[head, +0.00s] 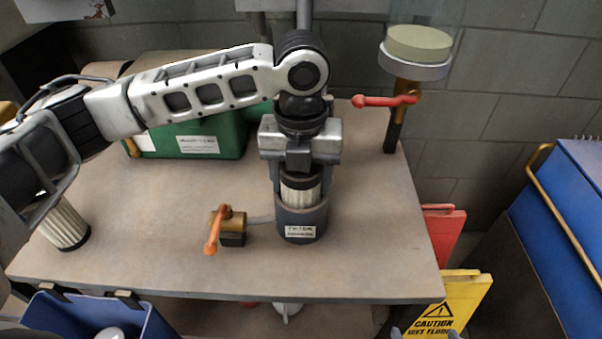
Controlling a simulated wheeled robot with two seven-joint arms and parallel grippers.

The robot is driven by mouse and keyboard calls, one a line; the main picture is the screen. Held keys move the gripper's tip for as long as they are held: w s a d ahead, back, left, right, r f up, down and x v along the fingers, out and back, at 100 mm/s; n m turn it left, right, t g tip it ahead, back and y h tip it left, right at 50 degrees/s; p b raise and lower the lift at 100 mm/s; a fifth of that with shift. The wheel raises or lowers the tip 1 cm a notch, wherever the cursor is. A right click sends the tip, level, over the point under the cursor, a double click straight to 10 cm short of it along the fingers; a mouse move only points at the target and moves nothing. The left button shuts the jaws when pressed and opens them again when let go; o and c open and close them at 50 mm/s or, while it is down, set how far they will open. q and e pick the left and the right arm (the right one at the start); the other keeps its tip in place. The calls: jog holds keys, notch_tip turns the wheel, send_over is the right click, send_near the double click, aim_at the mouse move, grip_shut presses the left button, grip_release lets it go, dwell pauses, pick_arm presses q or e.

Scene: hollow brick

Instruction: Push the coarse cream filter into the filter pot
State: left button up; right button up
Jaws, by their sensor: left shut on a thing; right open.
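A cream pleated filter (300,192) with a dark cap stands upright in the mouth of the dark grey filter pot (302,217), its lower part hidden by the pot wall. The pot stands on the table and has a white label on its front. My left gripper (299,168) points down from above and is shut on the filter's top. A second pleated filter (64,226) with a black end stands at the table's left, partly hidden by my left arm. Only the tips of my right gripper (425,333) show at the bottom edge, apart and empty, away from the pot.
An orange-handled valve (228,228) joins the pot's left side. A green box (200,137) stands behind. A red-handled valve (386,100) sits below a clear vessel at the back right. A yellow caution sign (455,300) and blue cabinet (560,240) stand right of the table.

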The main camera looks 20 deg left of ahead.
pick_arm(q)
jog(key=shift+f, duration=0.15)
jog(key=o, duration=1)
jog(key=shift+o, duration=0.9)
jog(key=shift+s+f, duration=0.1)
jog(key=shift+f, duration=0.05)
jog(key=shift+r, duration=0.2)
notch_tip(320, 180, up, 16)
jog(key=p, duration=0.1)
jog(key=shift+p, duration=0.3)
jog(key=shift+d, duration=0.1)
